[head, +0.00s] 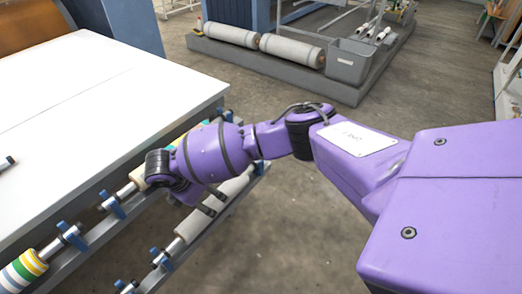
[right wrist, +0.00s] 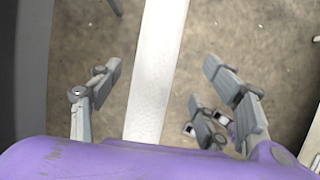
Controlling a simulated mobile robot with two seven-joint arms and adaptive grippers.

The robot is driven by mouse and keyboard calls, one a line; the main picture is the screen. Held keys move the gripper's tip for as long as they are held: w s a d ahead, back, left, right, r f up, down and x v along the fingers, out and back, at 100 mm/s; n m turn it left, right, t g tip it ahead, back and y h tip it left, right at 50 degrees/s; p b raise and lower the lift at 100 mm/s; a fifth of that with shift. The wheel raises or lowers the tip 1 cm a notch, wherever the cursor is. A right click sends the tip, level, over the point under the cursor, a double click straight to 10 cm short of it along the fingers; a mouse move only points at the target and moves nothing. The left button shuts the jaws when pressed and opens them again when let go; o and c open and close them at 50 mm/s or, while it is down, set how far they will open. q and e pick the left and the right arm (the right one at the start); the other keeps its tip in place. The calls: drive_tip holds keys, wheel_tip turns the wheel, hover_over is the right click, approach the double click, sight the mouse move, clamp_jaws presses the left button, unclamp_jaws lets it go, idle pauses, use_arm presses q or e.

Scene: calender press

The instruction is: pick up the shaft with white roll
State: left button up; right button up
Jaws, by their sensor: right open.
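The shaft with white roll (head: 237,187) lies slanted on the lower rack beside the white table, its bare metal shaft end (head: 173,247) toward the front. In the right wrist view the white roll (right wrist: 155,70) runs lengthwise between the fingers. My right gripper (head: 210,202) is over the roll in the head view, its fingers pointing down and partly hiding it. In the right wrist view the right gripper (right wrist: 165,85) is open, one finger on each side of the roll, with visible gaps. I cannot tell the height left. My left gripper is not in view.
The white table (head: 90,90) is at left. A striped roll (head: 22,271) and other rolls sit on the upper rack, with blue brackets (head: 112,204). Large grey rolls (head: 290,50) and a grey bin (head: 349,62) stand on a platform behind.

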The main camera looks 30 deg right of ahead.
sight(211, 200)
drive_tip(key=shift+w+d+f, duration=0.15)
drive_tip(key=shift+w+f, duration=0.5)
drive_tip(key=shift+w, duration=0.05)
drive_tip(key=shift+s+d+f, duration=0.25)
drive_tip(key=shift+f, duration=0.35)
drive_tip(key=shift+s+d+f, duration=0.2)
drive_tip(key=shift+d+f, duration=0.05)
drive_tip(key=shift+f, duration=0.35)
drive_tip(key=x, duration=0.3)
drive_tip(key=shift+w+f+b, duration=0.15)
drive_tip(key=shift+f+b, duration=0.2)
drive_tip(key=shift+f, duration=0.2)
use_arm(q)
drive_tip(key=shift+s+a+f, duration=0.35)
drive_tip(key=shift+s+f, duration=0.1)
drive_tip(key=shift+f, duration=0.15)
use_arm(e)
drive_tip(key=shift+w, duration=0.15)
drive_tip(key=c, duration=1.5)
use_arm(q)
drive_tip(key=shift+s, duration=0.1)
use_arm(e)
drive_tip(key=shift+r, duration=0.25)
drive_tip(key=shift+c, duration=0.9)
drive_tip(key=shift+r, duration=0.1)
